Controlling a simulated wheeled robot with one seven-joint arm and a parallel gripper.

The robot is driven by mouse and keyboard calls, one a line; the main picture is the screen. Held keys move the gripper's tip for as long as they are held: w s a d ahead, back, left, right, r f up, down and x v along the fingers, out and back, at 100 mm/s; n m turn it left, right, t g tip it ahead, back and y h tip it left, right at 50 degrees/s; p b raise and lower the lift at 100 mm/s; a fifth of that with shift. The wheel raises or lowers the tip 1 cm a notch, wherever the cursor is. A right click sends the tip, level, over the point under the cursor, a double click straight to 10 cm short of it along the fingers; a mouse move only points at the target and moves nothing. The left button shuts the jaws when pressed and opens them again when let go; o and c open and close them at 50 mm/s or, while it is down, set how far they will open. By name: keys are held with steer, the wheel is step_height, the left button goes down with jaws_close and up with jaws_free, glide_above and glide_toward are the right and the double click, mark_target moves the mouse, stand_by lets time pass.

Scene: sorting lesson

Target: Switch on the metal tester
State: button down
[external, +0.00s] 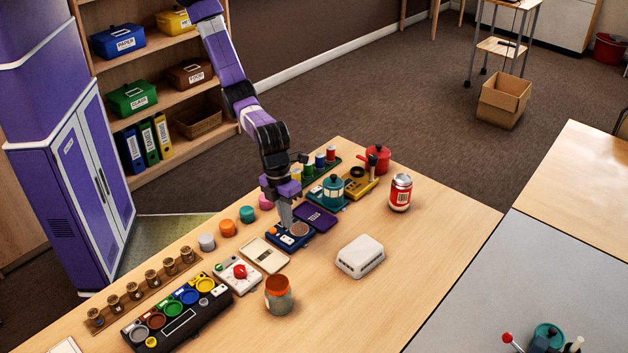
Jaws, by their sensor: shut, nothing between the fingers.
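A blue device (290,243) with a round brownish disc (300,230) on top lies on the wooden table. It may be the metal tester, but I cannot read any label on it. My gripper (287,224) points down over this device with its fingers shut and empty. The fingertips are at or just above its top, left of the disc. I cannot tell whether they touch it. The fingers hide part of the device, and its switch and any lamp are too small to make out.
A purple tray (315,217) and a cream tray (264,255) flank the device closely. A white box with a red knob (238,274), a jar (279,296), a white case (360,257) and a can (400,192) stand nearby.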

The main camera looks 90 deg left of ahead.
mark_target(289, 240)
steer(key=shift+w+d+f, duration=0.15)
steer(key=shift+f, duration=1.1)
steer(key=shift+w+d+f, duration=0.1)
steer(key=shift+w+f, duration=0.05)
steer(key=shift+f, duration=1.1)
steer(key=shift+f, duration=0.1)
steer(key=shift+f, duration=0.2)
steer(key=shift+s+a, duration=0.1)
steer(key=shift+s+a+r+p, duration=0.15)
steer(key=shift+s+a+p, duration=0.35)
steer(key=shift+p, duration=0.55)
steer(key=shift+w+r, duration=0.1)
